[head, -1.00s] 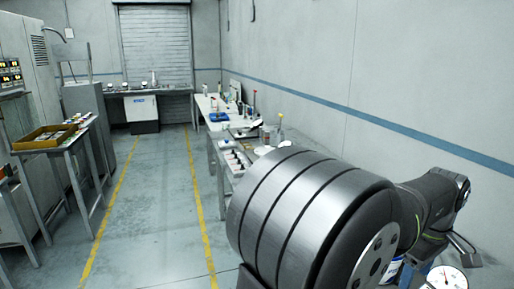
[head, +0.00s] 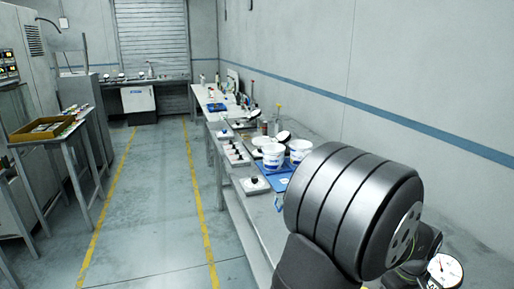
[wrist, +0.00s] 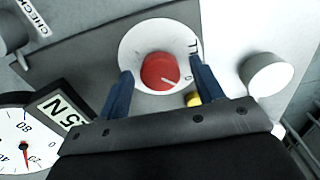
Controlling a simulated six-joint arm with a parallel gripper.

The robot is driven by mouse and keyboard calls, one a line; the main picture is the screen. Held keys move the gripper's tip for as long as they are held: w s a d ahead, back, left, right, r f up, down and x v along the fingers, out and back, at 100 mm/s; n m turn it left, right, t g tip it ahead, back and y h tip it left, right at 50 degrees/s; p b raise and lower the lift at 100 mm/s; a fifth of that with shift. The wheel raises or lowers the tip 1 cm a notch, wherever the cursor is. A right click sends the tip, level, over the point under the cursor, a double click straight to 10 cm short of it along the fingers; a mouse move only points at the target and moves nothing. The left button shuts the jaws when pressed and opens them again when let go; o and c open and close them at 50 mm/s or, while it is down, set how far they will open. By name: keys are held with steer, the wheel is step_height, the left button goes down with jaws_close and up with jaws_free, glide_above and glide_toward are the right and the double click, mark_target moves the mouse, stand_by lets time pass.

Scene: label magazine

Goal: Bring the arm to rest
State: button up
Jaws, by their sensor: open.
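My gripper (wrist: 160,66) shows in the wrist view with its two blue fingers spread apart and nothing held between them. Beyond the fingers is a round red knob (wrist: 160,71) on a white dial disc (wrist: 130,48). The knob appears between the fingertips in the picture; I cannot tell how far off it is. In the head view my arm's large grey joint fills the lower right, and my gripper is hidden or out of frame.
A dial gauge (wrist: 22,140) and a white cylinder (wrist: 268,74) flank the knob. In the head view a gauge (head: 443,270) stands by my arm. White tubs (head: 273,156) stand on the right bench (head: 262,222). The aisle floor (head: 160,215) is clear.

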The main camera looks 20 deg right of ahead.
steer(key=m, duration=0.7)
steer(key=shift+m, duration=0.4)
steer(key=m, duration=0.4)
steer(key=shift+m, duration=2.2)
